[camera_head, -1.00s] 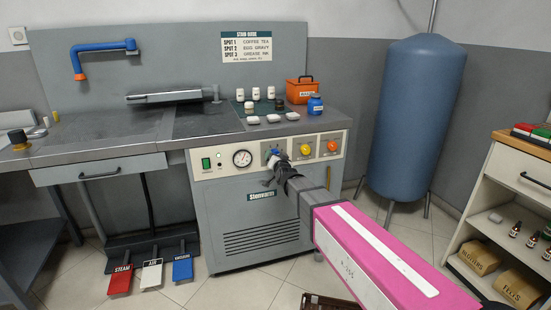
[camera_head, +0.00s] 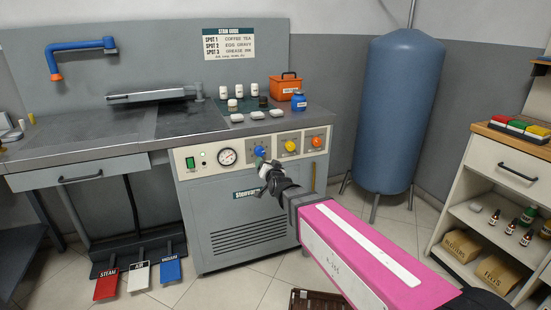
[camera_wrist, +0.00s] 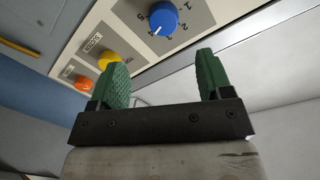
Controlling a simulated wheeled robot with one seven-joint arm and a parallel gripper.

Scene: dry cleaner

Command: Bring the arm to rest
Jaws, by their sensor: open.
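My gripper (camera_head: 262,166) is at the front of the grey spotting machine, close to the blue knob (camera_head: 259,151) on its control panel (camera_head: 250,152). In the wrist view my gripper (camera_wrist: 163,78) shows two green ridged fingers standing wide apart with nothing between them. The blue knob (camera_wrist: 163,18) lies beyond the fingertips, with a gap in the picture between it and them. My pink and white arm reaches in from the lower right and hides part of the machine front.
The yellow knob (camera_head: 291,146) and orange knob (camera_head: 316,141) sit right of the blue one. A blue tank (camera_head: 397,110) stands behind on the right. A shelf unit (camera_head: 497,160) is at far right. A brown crate (camera_head: 318,301) is on the floor, below my arm. Pedals (camera_head: 138,276) are lower left.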

